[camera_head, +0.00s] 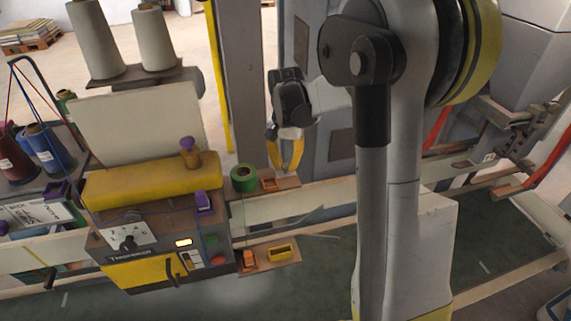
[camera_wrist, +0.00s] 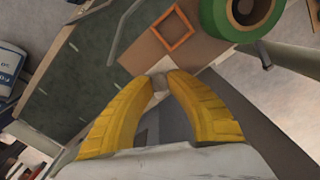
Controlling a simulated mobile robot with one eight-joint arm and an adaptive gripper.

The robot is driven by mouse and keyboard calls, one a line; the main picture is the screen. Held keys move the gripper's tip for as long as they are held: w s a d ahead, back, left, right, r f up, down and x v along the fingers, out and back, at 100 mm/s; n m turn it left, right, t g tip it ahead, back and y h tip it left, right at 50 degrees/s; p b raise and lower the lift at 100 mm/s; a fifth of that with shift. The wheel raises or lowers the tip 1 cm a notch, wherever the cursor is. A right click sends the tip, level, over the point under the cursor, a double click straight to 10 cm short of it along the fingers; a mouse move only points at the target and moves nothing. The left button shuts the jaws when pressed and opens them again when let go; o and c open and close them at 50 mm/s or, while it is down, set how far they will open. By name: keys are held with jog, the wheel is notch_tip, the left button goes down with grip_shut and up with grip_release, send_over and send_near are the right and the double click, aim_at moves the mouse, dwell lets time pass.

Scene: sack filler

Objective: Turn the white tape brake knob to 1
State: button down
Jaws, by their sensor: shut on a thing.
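My gripper (camera_head: 285,170) hangs pointing down at the board beside the green tape roll (camera_head: 243,178). Its two yellow fingers bow out and come together at the tips. In the wrist view the gripper (camera_wrist: 159,82) is closed around a small pale piece that looks like the white tape brake knob (camera_wrist: 159,81). Most of it is hidden by the fingertips. I cannot read a scale or the knob's setting. In the head view the knob does not show clearly. The green tape roll (camera_wrist: 243,14) also shows close by in the wrist view.
An open orange tray (camera_head: 268,185) lies on the board beside the tape roll. The sack filler's panel, with a black knob (camera_head: 127,243) on a white numbered plate, is at the left. A yellow tray (camera_head: 282,252) sits on a lower board. Rails run right.

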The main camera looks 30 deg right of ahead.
aim_at(285, 165)
jog(key=c, duration=1.2)
grip_release()
jog(key=shift+r, duration=0.1)
notch_tip(285, 165, up, 12)
jog(key=shift+f, duration=0.1)
jog(key=s+a+f+n+t+b, duration=0.2)
jog(key=s+a+f+n, duration=0.1)
jog(key=s+a, duration=0.2)
jog(key=s+a+f+n+t+b, duration=0.2)
jog(key=s+a+f+n+b, duration=0.1)
jog(key=s+a, duration=0.2)
jog(key=s+a+f+n+t+b, duration=0.3)
jog(key=s+a+f, duration=0.1)
jog(key=s, duration=0.4)
jog(key=shift+a, duration=0.7)
